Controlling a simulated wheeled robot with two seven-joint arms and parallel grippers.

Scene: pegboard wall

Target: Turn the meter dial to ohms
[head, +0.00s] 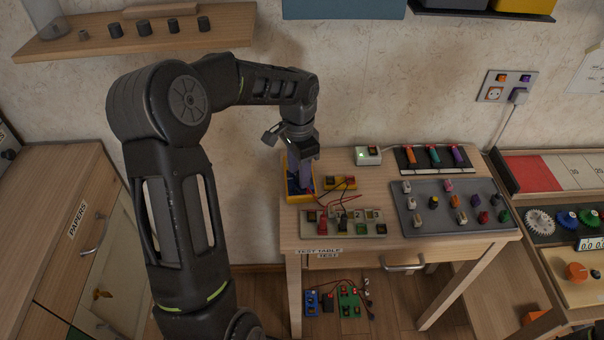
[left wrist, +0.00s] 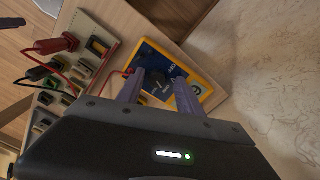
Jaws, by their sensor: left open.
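The meter (head: 291,188) is a yellow-rimmed box with a blue face at the back left of the test table (head: 380,157). It also shows in the left wrist view (left wrist: 200,80), with its dark round dial (left wrist: 160,84) near the middle of the face. My left gripper (head: 300,180) points down over the meter and hides much of it in the head view. Its purple fingers (left wrist: 162,92) are apart, one on each side of the dial. I cannot tell whether they touch it. The dial's setting is too small to read.
A board with terminals and red and black leads (head: 343,224) lies in front of the meter. A small yellow block (head: 339,183) sits to its right. A grey tray (head: 408,228) of coloured parts fills the table's right side. The wall (head: 350,80) is close behind.

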